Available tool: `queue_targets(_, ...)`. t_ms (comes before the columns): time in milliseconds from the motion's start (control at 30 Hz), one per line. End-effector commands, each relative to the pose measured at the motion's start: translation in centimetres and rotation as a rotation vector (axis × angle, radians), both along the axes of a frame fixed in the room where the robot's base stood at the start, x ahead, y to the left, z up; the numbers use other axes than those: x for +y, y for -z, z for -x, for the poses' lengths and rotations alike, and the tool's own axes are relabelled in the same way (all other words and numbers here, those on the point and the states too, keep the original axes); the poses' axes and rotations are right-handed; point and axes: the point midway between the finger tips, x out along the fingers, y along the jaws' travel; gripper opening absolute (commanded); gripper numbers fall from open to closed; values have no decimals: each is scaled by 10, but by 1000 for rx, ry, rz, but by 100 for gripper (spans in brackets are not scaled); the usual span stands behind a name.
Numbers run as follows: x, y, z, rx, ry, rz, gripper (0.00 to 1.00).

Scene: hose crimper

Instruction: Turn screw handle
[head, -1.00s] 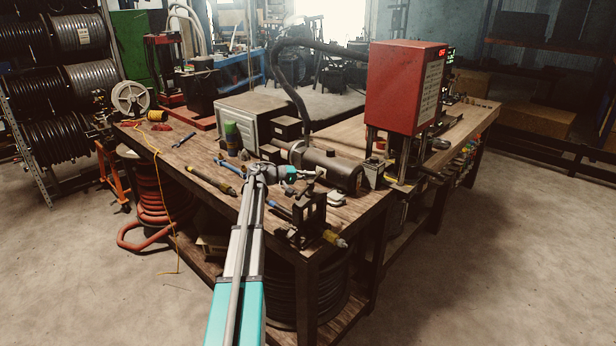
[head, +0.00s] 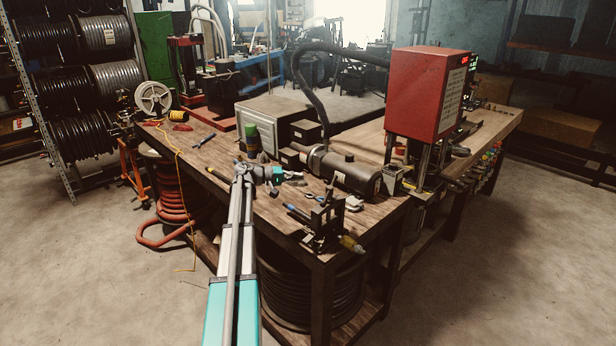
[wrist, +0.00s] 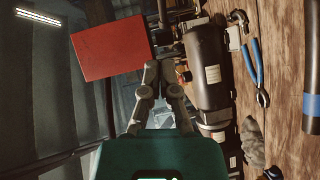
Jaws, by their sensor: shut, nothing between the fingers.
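My gripper (head: 292,178) reaches over the bench from the left, above the wooden top and short of the dark cylinder. In the wrist view my gripper's grey fingers (wrist: 160,72) are closed together at the tips and hold nothing. A small black vise-like clamp (head: 326,226) stands at the near corner of the bench, to the right of and nearer than my gripper. A thin upright part shows at its top; I cannot tell whether this is the screw handle. No screw handle shows clearly in the wrist view.
The dark motor-like cylinder (head: 352,174) lies behind my gripper; it also shows in the wrist view (wrist: 207,70). A red press box (head: 425,92) stands farther right. Blue-handled pliers (wrist: 254,72) lie on the wooden bench top (wrist: 285,60). Open concrete floor (head: 490,270) lies right of the bench.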

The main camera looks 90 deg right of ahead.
Motion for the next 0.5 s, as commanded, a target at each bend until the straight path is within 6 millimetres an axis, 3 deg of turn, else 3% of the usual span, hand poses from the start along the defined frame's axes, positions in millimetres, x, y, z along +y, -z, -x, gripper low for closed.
queue_targets(200, 4, -2, -15, 0, -1, 0, 0)
queue_targets(500, 5, -2, -18, 0, -1, 0, 0)
